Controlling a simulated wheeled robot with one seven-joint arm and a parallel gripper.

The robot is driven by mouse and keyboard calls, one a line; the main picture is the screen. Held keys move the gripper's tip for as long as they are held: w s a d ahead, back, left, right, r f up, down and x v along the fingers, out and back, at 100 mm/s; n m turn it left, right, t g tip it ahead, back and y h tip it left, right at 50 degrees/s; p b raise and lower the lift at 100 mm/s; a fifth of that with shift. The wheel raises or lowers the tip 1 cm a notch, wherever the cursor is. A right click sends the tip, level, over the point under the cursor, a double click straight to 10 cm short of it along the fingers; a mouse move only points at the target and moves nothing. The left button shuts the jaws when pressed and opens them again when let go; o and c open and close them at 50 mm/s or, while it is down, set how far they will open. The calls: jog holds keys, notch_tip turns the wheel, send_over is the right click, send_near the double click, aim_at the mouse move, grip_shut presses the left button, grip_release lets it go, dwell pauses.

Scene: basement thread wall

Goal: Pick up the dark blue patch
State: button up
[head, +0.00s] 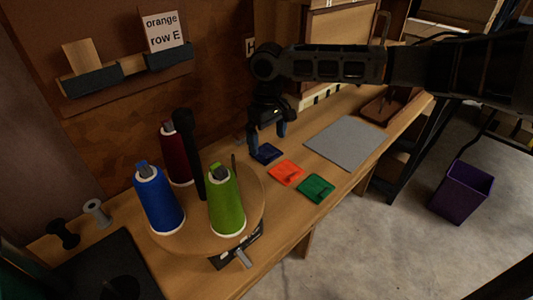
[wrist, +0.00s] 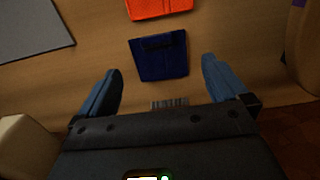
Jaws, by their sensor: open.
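The dark blue patch (head: 266,153) lies flat on the wooden bench, at the back end of a row with an orange patch and a green patch. My gripper (head: 267,132) is above it in the head view, fingers pointing down. In the wrist view the dark blue patch (wrist: 159,55) lies ahead of my open gripper (wrist: 160,78), roughly centred between the two blue fingertips. A darker strip or tab shows on its upper part. Nothing is between the fingers, and the patch appears below them, not gripped.
The orange patch (head: 286,172) and green patch (head: 316,188) lie beside it. A grey mat (head: 347,141) is to the right. A round wooden turntable (head: 256,203) with blue, green and dark red thread cones stands to the left. A purple bin (head: 462,190) is on the floor.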

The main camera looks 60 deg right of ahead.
aim_at(267, 153)
jog(key=shift+w+f, duration=0.1)
jog(key=shift+f, duration=1.75)
jog(key=shift+c, duration=0.5)
jog(key=c, duration=0.8)
jog(key=shift+c, duration=0.2)
